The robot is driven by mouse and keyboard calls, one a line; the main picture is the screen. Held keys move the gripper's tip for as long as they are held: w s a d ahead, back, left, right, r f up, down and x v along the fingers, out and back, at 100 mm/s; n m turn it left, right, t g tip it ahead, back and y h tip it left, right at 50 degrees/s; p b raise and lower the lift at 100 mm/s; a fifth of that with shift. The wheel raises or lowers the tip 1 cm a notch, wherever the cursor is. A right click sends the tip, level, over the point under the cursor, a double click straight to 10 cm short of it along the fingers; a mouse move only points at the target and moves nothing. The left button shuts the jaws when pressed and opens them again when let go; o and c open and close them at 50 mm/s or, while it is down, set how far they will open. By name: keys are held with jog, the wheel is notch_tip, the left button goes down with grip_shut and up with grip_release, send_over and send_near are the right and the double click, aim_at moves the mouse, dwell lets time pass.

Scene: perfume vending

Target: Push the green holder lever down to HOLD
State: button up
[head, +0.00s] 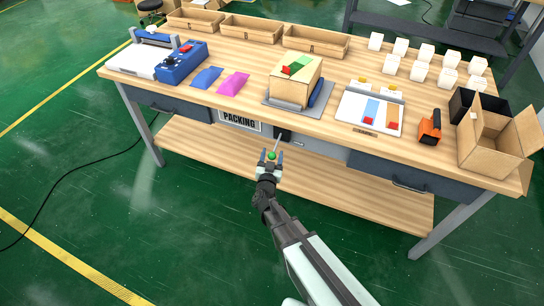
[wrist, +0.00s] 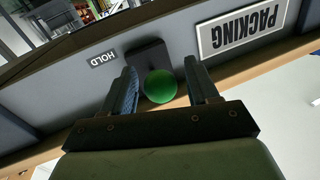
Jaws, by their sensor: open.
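The green holder lever's round knob (wrist: 159,86) sits between the two fingers of my gripper (wrist: 161,88) in the wrist view, with a gap visible on each side. In the head view the green knob (head: 271,155) also shows between the fingertips of my gripper (head: 271,157). A thin rod rises from the knob to a dark mount (head: 283,134) on the front of the table. A small HOLD label (wrist: 103,57), upside down in the wrist view, is beside the dark mount plate (wrist: 149,56). My gripper is open, and contact with the knob cannot be told.
A PACKING sign (head: 239,120) is on the table front, left of the lever. On the wooden tabletop (head: 230,107) stand a cardboard box (head: 296,80), a blue machine (head: 181,63) and several white boxes. A lower shelf (head: 330,183) runs beneath.

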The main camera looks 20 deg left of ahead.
grip_shut()
dwell(0.3)
jog(key=shift+f, duration=0.1)
jog(key=shift+w+f, duration=0.35)
jog(key=shift+f, duration=0.45)
grip_release()
jog(key=shift+r, duration=0.1)
